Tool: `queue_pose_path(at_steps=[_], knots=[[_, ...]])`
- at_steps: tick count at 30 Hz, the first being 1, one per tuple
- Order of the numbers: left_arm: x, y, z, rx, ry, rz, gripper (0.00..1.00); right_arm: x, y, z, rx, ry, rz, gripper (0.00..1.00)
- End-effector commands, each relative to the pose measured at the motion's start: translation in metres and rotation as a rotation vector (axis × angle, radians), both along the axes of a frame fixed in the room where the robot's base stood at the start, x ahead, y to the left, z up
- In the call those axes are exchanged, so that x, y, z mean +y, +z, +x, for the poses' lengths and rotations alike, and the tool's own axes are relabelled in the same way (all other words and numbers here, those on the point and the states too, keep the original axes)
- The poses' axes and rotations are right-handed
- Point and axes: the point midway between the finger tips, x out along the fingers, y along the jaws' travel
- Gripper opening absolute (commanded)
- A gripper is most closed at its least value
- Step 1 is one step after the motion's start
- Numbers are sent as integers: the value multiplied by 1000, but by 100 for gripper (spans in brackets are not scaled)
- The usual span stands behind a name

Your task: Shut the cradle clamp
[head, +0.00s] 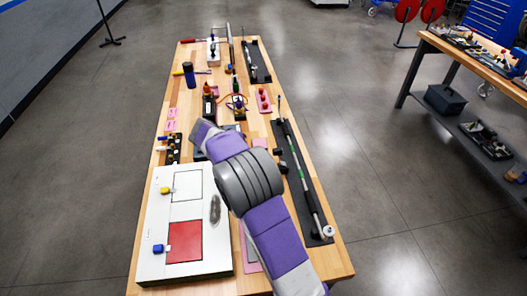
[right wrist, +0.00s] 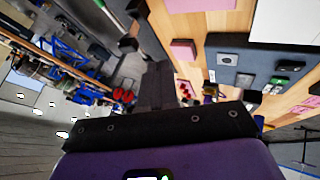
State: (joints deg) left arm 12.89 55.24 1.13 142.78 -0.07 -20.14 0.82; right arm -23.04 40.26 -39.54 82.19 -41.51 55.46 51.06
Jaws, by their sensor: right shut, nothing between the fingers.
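My right arm reaches up the middle of the workbench in the head view, its wrist over the area right of the black connector strip. My right gripper (right wrist: 157,78) shows dark fingers in the right wrist view; they are closed together and empty. The fingers are hidden by the arm in the head view. I cannot pick out the cradle clamp for certain. A long rod (head: 300,178) lies along a dark mat right of my arm, with small black blocks (head: 280,153) at the mat's left edge. My left gripper is not in view.
A white board (head: 159,235) with a red square (head: 184,242) lies at the near left of the wooden bench (head: 336,261). A blue-grey plate (right wrist: 222,65) with small fittings shows close to the fingers. Another mat (head: 257,62) and several tools stand at the far end.

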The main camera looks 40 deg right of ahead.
Motion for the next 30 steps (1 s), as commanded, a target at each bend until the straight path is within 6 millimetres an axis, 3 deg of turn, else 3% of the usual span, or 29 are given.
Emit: queue_pose_path(at_steps=[8,21,30], knots=[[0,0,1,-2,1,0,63,-10,-14,1,4,-1,0,0],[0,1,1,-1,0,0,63,-67,-81,10,3,-1,2,0],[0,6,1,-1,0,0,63,-95,-72,-6,2,1,3,0]])
